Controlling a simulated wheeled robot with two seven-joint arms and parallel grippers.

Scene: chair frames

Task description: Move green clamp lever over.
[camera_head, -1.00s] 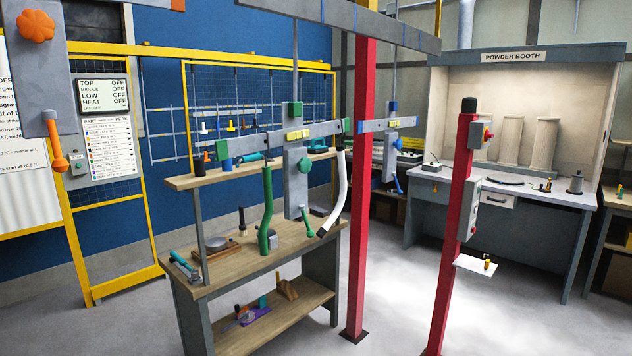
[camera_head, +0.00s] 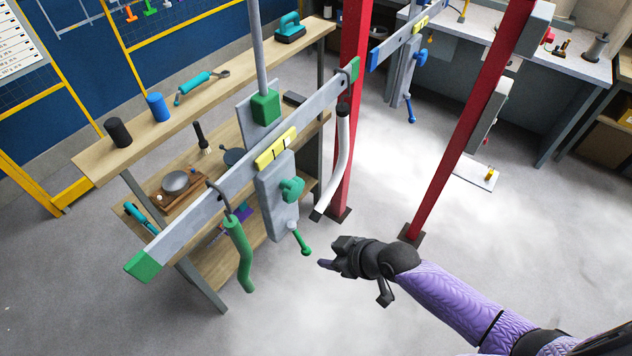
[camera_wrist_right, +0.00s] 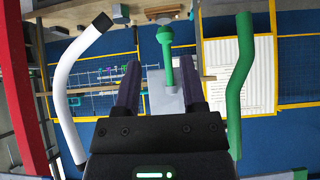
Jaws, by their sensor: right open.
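The green clamp lever (camera_head: 301,240) hangs slanting down to the right from the lower end of a grey clamp plate (camera_head: 277,210). A green knob (camera_head: 292,189) sits above it on that plate. My right gripper (camera_head: 328,259) is open and empty, a little right of and below the lever, apart from it. In the right wrist view the lever (camera_wrist_right: 168,65) appears upright ahead, between the two dark fingers of my right gripper (camera_wrist_right: 160,82). My left gripper is not in view.
A grey beam (camera_head: 215,196) carries the clamp. A bent green tube (camera_head: 239,257) hangs left of the lever and a bent white tube (camera_head: 345,160) right of it. A workbench (camera_head: 90,172) stands behind. Red posts (camera_head: 470,125) rise at right. The front floor is clear.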

